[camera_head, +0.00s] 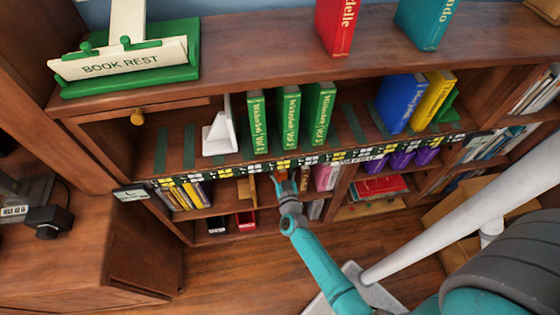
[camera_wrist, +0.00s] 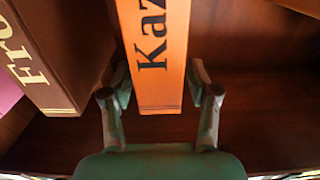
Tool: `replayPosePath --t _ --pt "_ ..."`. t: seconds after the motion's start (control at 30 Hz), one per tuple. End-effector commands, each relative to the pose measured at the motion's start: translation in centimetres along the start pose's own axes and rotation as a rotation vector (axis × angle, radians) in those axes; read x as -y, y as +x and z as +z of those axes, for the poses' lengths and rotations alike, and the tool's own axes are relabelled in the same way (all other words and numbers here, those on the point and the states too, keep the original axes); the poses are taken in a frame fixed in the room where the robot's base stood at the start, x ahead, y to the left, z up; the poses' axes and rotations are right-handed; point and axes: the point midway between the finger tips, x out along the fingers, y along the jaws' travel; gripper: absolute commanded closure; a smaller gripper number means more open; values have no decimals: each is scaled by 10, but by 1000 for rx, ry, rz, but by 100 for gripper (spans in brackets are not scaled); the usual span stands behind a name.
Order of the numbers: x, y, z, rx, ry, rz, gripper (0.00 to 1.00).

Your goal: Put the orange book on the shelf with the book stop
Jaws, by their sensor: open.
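The orange book (camera_wrist: 172,88) stands upright in the wrist view, its spine with black letters toward me. My gripper (camera_wrist: 160,80) is open, with one finger on each side of the spine's lower part; I cannot tell whether they touch it. In the head view my gripper (camera_head: 284,180) reaches into the lower shelf and hides most of the book. On the upper shelf a white bookend (camera_head: 220,133) stands left of the green books, and a green stop (camera_head: 448,108) stands right of the yellow book. I cannot tell which is the book stop.
A brown book (camera_wrist: 62,50) stands left of the orange one; the right side is clear. The upper shelf holds green books (camera_head: 289,118), a blue book (camera_head: 401,104) and a yellow book (camera_head: 433,100), with gaps between. A labelled strip (camera_head: 330,157) edges the shelf above my gripper.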

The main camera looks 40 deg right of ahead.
Motion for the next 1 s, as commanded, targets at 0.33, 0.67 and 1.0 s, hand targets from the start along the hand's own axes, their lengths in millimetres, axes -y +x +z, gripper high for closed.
replayPosePath --t 0.33,0.67,1.0 --pt "0 -67 1 1 0 -2 40" --pt "0 -87 0 -1 0 1 40" --pt "1 -137 -10 7 -2 -80 40"
